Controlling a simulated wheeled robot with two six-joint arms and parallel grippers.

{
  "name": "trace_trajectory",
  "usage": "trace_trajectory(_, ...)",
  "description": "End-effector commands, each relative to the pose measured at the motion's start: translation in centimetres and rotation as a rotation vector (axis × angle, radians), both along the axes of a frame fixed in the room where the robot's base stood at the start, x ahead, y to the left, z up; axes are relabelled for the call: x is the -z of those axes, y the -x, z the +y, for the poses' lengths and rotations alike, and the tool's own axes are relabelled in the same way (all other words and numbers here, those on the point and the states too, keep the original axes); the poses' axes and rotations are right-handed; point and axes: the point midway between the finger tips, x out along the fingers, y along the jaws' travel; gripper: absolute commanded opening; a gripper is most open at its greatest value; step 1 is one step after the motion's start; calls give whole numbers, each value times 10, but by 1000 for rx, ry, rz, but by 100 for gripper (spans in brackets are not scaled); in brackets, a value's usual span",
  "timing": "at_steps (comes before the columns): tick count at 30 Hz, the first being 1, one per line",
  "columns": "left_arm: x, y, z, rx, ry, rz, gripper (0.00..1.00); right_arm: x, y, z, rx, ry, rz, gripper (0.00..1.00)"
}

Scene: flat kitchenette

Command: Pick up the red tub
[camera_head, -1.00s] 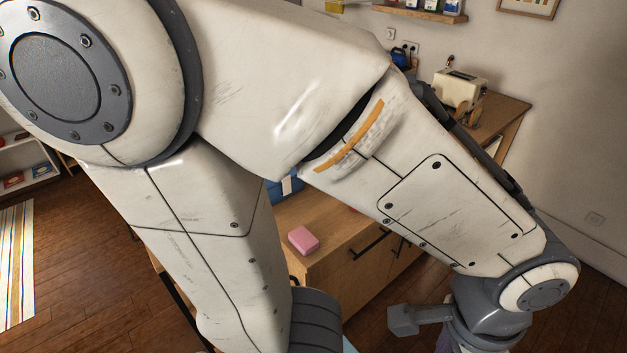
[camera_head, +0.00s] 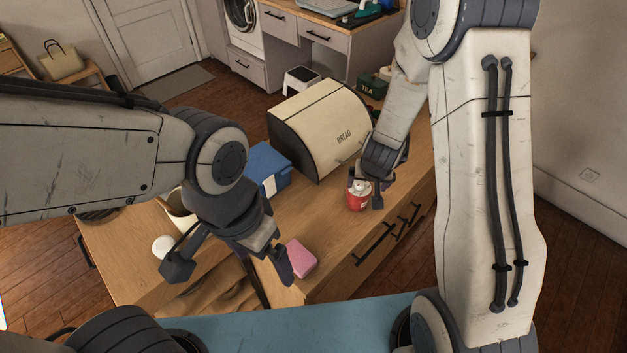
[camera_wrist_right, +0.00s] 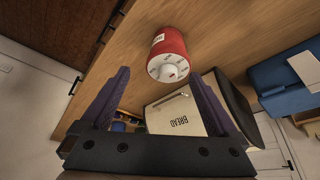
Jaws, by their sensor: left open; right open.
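The red tub (camera_head: 357,197), with a white top, stands on the wooden counter (camera_head: 320,228) in front of the bread bin. My right gripper (camera_head: 367,186) is open just above and behind the tub and partly covers it in the head view. In the right wrist view the red tub (camera_wrist_right: 170,45) lies beyond the fingertips of my right gripper (camera_wrist_right: 157,74), apart from them, with nothing between the fingers. My left gripper (camera_head: 231,268) is open and empty near the counter's left part, beside a pink block (camera_head: 299,258).
The cream bread bin (camera_head: 322,128) stands close behind the tub, with a blue box (camera_head: 266,168) to its left. A green tea tin (camera_head: 372,86) stands behind the right forearm. Bare counter lies between the tub and the pink block.

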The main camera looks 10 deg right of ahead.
Motion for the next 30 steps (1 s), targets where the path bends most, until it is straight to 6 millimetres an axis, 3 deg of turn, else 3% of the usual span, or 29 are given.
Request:
trace_trajectory(13, 16, 0, 0, -3, 0, 0, 100, 47, -22, 5, -14, 0, 1, 100)
trace_trajectory(30, 4, 0, 0, -1, 0, 0, 100, 94, -46, -7, -10, 0, 0, 100)
